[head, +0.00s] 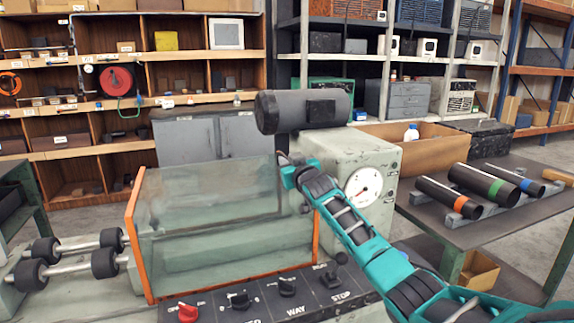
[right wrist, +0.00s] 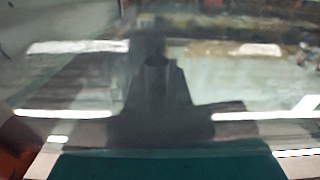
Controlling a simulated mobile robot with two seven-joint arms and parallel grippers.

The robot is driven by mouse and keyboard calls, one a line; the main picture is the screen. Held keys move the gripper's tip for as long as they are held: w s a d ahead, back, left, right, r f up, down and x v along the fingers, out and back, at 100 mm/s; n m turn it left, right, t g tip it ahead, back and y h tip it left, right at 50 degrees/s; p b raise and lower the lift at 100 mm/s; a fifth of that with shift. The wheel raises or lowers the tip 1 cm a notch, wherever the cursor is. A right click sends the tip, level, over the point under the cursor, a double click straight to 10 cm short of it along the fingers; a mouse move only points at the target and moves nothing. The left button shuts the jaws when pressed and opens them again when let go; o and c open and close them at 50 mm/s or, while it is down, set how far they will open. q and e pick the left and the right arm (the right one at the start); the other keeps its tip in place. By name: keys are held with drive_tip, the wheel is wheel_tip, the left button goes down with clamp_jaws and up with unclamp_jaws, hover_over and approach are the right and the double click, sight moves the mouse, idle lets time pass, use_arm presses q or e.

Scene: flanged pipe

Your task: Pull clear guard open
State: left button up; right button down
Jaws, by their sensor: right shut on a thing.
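The clear guard (head: 215,205) is a see-through box with orange edges over the machine's bed, in the middle of the head view. My right gripper (head: 287,162) is at the guard's upper right corner, shut on the guard. Its fingertips are small and partly hidden there. In the right wrist view the clear guard panel (right wrist: 225,90) fills most of the picture with glare, and a teal part of my gripper shows at the bottom edge. My left gripper is not in view.
A control panel with a red knob (head: 188,312) runs along the front. A dark motor cylinder (head: 303,110) and a pressure gauge (head: 363,188) are behind my right arm. Several banded pipes (head: 485,187) lie on the right table. Rollers (head: 105,262) stick out at left.

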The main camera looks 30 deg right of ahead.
drive_tip(key=shift+s+d+r, duration=0.1)
drive_tip(key=shift+d+r, duration=0.1)
drive_tip(key=shift+d, duration=0.25)
drive_tip(key=c, duration=1.1)
unclamp_jaws()
drive_tip(key=shift+f, duration=0.1)
drive_tip(key=shift+s+a, duration=0.1)
drive_tip(key=v, duration=1.2)
drive_tip(key=shift+s, duration=0.4)
